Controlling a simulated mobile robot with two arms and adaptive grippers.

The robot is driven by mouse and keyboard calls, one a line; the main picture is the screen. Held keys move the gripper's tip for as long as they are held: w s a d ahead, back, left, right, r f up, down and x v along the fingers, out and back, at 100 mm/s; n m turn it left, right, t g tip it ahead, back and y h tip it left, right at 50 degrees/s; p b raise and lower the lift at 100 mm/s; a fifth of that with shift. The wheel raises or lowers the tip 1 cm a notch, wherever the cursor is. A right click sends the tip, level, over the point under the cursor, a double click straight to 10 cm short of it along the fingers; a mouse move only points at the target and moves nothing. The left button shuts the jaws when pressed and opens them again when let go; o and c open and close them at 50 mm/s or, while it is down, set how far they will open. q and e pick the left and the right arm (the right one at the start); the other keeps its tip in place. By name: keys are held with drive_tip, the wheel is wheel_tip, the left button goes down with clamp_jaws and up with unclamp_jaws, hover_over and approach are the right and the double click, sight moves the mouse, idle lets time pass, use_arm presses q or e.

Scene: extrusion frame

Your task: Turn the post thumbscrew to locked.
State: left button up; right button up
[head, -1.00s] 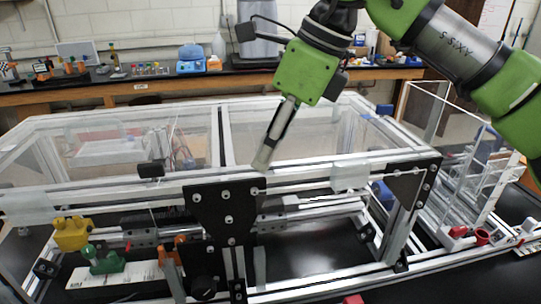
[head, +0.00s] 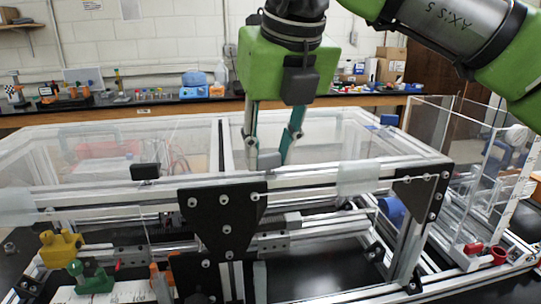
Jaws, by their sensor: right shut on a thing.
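My right gripper (head: 270,162), on the green wrist, points straight down at the middle of the front top rail (head: 310,178) of the aluminium frame. Its two fingers stand on either side of a small grey piece (head: 268,160) at the rail, and it is shut on it. This piece appears to be the post thumbscrew, but the fingers hide much of it, and its locked or unlocked position cannot be told. A black bracket plate (head: 222,215) is bolted just below and left of it. My left gripper is not in view.
Clear panels cover the frame. A black block (head: 145,171) sits on the rail at left. Yellow (head: 61,246) and green (head: 90,275) parts are at lower left. A clear rack (head: 475,215) with red cups stands at right. A workbench (head: 130,110) runs behind.

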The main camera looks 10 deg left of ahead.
drive_tip(key=shift+a+r+m+h, duration=0.1)
drive_tip(key=shift+m+h, duration=0.3)
drive_tip(key=shift+m, duration=0.6)
drive_tip(key=o, duration=1.1)
drive_tip(key=v, duration=1.2)
drive_tip(key=shift+s, duration=0.2)
